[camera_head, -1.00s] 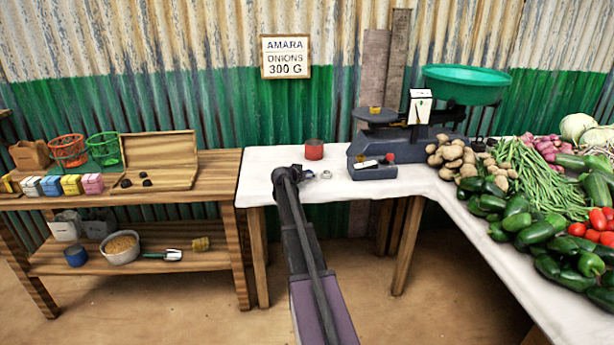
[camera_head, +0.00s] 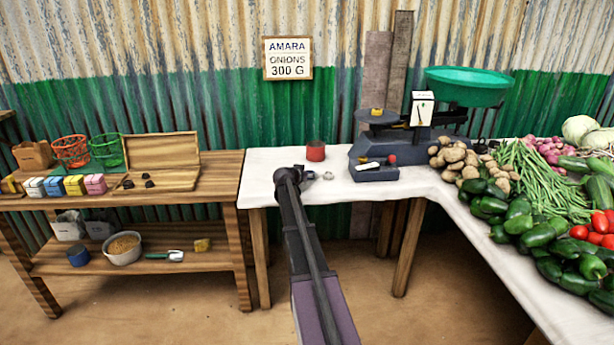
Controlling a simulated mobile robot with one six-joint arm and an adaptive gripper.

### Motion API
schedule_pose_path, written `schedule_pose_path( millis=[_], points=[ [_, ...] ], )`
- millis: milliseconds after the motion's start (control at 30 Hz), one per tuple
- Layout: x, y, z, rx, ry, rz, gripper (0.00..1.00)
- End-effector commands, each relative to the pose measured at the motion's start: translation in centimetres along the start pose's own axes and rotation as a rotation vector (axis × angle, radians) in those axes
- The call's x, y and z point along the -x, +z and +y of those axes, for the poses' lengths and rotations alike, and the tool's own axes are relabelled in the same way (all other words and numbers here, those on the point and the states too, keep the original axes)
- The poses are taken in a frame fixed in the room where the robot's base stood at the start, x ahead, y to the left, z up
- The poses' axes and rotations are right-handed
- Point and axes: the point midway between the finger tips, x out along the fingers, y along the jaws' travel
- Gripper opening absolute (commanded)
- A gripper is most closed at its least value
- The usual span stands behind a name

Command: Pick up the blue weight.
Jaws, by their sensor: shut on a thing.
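My arm reaches from the bottom centre over the white table. My gripper (camera_head: 290,178) is at its far end, low over the table's front left part. The arm's end hides the fingertips and what is between them. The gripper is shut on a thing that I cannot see. I cannot make out a blue weight on the white table. A small silvery ring-like thing (camera_head: 327,176) lies just right of the gripper. A blue cylinder (camera_head: 77,257) stands on the lower shelf at left, far from the gripper; I cannot tell whether it is a weight.
A red tin (camera_head: 315,151) stands behind the gripper. A balance (camera_head: 400,140) with a green pan (camera_head: 468,86) stands to the right, a small dark tray (camera_head: 375,174) before it. Potatoes (camera_head: 458,160) and other vegetables fill the right side. A wooden bench (camera_head: 215,190) is at left.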

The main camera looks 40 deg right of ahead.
Motion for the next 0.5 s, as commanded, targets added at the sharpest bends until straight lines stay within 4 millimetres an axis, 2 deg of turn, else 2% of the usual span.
schedule_pose_path(
  millis=[33,267,500],
  points=[
    [0.2,-0.4,0.0,0.001,0.000,0.001,0.00],
    [3.6,1.3,0.0,0.002,-0.002,0.001,0.00],
    [8.3,3.2,-0.1,0.003,-0.003,0.002,0.00]
  ],
)
